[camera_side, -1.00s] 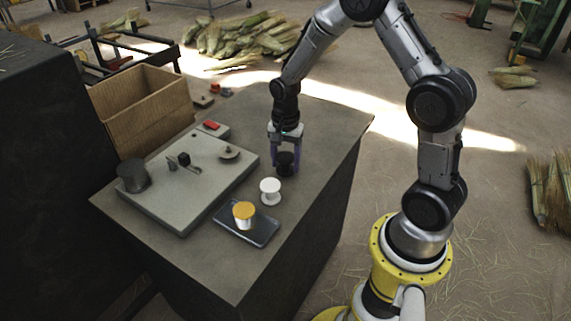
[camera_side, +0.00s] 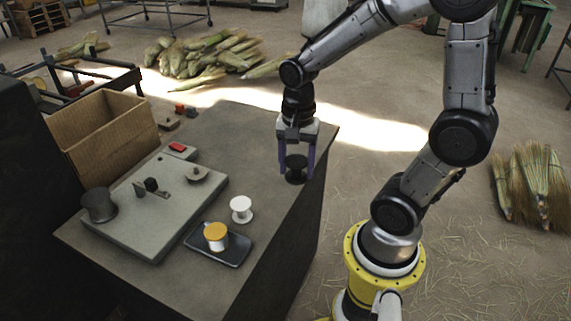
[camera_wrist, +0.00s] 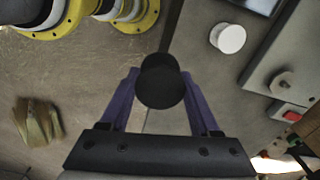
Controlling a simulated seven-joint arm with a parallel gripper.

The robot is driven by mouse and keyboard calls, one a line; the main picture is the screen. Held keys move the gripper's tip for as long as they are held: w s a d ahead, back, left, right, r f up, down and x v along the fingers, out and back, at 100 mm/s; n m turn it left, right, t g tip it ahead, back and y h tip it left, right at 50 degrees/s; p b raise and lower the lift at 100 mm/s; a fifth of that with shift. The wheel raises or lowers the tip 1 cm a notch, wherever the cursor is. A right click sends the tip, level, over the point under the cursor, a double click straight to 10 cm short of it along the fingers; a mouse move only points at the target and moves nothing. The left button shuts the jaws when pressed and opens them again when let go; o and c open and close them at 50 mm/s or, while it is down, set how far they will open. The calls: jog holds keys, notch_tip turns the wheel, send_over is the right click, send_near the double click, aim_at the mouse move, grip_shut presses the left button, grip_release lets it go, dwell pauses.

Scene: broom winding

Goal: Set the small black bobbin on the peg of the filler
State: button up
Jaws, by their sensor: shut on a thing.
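My gripper (camera_side: 296,170) has purple fingers and is shut on the small black bobbin (camera_side: 296,162). It holds the bobbin upright near the right edge of the table. In the wrist view the bobbin (camera_wrist: 160,82) sits between the fingertips, with the table edge passing beneath it. The filler (camera_side: 128,226) is a grey plate left of my gripper. A round disc with a short peg (camera_side: 197,174) stands on its right part and shows in the wrist view (camera_wrist: 284,84) at the right. A dark drum (camera_side: 99,205) stands on the filler's left end.
A white bobbin (camera_side: 241,209) stands between the filler and my gripper. A spool with an orange top (camera_side: 216,237) stands on a dark tray (camera_side: 232,252) at the front. A cardboard box (camera_side: 104,140) is behind the filler, near a red switch (camera_side: 178,147).

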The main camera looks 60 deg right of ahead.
jog(key=w+d+r, duration=0.1)
jog(key=w+r, duration=0.2)
jog(key=w, duration=0.6)
jog(key=w+d+r, duration=0.1)
jog(key=w+r, duration=0.2)
jog(key=w, duration=0.7)
jog(key=w+a+f, duration=0.1)
jog(key=w+f, duration=0.1)
jog(key=w, duration=0.1)
jog(key=w+a+f, duration=0.1)
jog(key=w+f, duration=0.1)
jog(key=w, duration=0.1)
jog(key=w+a+f, duration=0.1)
jog(key=w+f, duration=0.2)
jog(key=w, duration=0.1)
jog(key=shift+a, duration=0.25)
jog(key=shift+f, duration=2.9)
jog(key=shift+f, duration=0.6)
jog(key=o, duration=1.1)
jog(key=shift+c, duration=0.2)
notch_tip(320, 180, up, 11)
